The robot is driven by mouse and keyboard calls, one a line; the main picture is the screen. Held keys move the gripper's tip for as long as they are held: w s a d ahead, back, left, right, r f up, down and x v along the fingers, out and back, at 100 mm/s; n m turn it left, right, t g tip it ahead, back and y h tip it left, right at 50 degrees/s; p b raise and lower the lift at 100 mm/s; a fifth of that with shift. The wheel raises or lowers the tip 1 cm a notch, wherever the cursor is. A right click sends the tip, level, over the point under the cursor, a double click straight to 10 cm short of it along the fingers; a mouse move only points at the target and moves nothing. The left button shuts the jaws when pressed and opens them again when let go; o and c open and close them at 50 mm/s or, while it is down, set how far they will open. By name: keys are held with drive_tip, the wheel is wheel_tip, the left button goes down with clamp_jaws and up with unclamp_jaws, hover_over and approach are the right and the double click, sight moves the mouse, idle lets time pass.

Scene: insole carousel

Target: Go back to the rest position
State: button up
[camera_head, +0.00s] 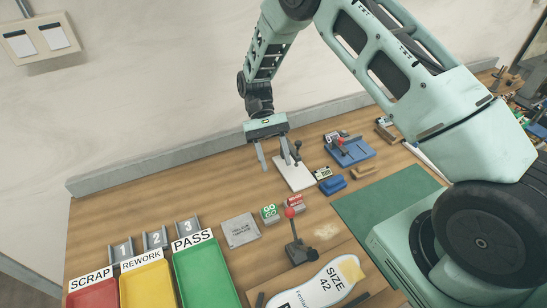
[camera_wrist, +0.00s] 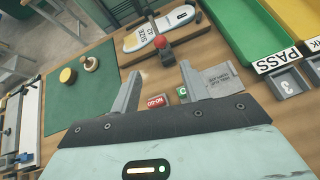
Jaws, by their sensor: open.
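My gripper (camera_head: 275,161) hangs from my raised arm above the back of the wooden bench, near a white plate with a dark upright tool. Its two grey fingers are spread and hold nothing. In the wrist view my gripper (camera_wrist: 156,92) is also open, with the bench beyond and nothing between the fingers. An insole marked size 42 (camera_head: 322,290) lies at the bench's front, and it also shows in the wrist view (camera_wrist: 148,37). A lever with a red knob (camera_head: 290,213) stands behind it.
Red (camera_head: 94,296), yellow (camera_head: 147,288) and green (camera_head: 208,275) trays stand at the left, labelled scrap, rework and pass. A grey plate (camera_head: 240,230), green block (camera_head: 270,213) and red block (camera_head: 295,203) sit mid-bench. A blue fixture (camera_head: 350,151) and green mat (camera_head: 385,205) lie right.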

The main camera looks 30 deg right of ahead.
idle(0.3)
drive_tip(key=s+a+r+n+t+h+b, duration=0.1)
drive_tip(key=s+a+r+n+t+b, duration=0.5)
drive_tip(key=s+a, duration=0.35)
drive_tip(key=s+n+t+b, duration=0.4)
drive_tip(key=s+t+b, duration=0.1)
drive_tip(key=s, duration=0.7)
drive_tip(key=shift+s+d, duration=0.2)
drive_tip(key=shift+d, duration=0.15)
drive_tip(key=shift+f, duration=0.1)
